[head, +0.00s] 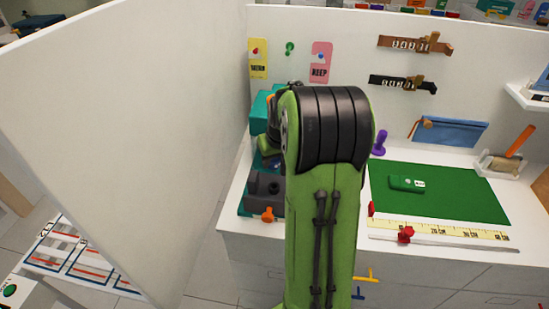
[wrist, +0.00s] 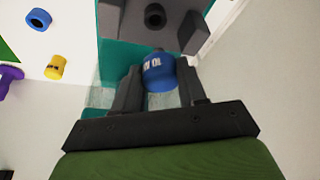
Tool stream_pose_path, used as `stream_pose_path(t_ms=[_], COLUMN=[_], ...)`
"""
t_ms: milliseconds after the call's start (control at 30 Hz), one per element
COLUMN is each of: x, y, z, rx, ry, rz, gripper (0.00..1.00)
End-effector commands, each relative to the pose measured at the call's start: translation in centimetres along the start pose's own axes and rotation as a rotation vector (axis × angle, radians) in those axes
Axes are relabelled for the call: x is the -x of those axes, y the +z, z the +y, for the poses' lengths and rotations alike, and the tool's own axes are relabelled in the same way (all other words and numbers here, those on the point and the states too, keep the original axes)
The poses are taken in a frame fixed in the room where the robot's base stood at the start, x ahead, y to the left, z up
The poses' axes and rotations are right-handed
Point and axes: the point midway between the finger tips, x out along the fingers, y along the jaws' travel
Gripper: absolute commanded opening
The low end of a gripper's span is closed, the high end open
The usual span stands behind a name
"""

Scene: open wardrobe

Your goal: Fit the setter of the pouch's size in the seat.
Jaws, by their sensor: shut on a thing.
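My gripper (wrist: 157,82) is shut on a blue round setter (wrist: 159,72) with white marks too small to read. The setter sits between the two dark fingers, over a teal base. Just beyond it in the wrist view is a dark grey block with a round dark hole, which looks like the seat (wrist: 155,15). The setter is apart from that hole in the picture. In the head view, my arm hides the gripper and setter. A blue flat pouch (head: 450,132) is on the back wall; its size cannot be read.
A blue ring (wrist: 38,18), a yellow cylinder (wrist: 55,67) and a purple piece (wrist: 10,75) stand on the white top. A green labelled thing (head: 405,184) lies on the green mat (head: 460,205). A tall white panel (head: 130,110) closes the left side.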

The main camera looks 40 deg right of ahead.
Motion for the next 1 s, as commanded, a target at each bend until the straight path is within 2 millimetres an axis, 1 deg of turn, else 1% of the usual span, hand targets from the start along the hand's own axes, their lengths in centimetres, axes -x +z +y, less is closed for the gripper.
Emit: stream_pose_path(t_ms=[33, 200, 433, 533, 1000], x=[-0.7, -2.6, -4.8, -5.1, -5.0], y=[0.3, 1.0, 1.8, 1.9, 1.8], z=[0.0, 0.0, 0.0, 0.0, 0.0], rx=[0.0, 0.001, 0.001, 0.001, 0.001], ry=[0.0, 0.0, 0.0, 0.0, 0.0], rz=[-0.001, -0.002, 0.0, 0.0, 0.0], gripper=[0.04, 0.04, 0.04, 0.04, 0.04])
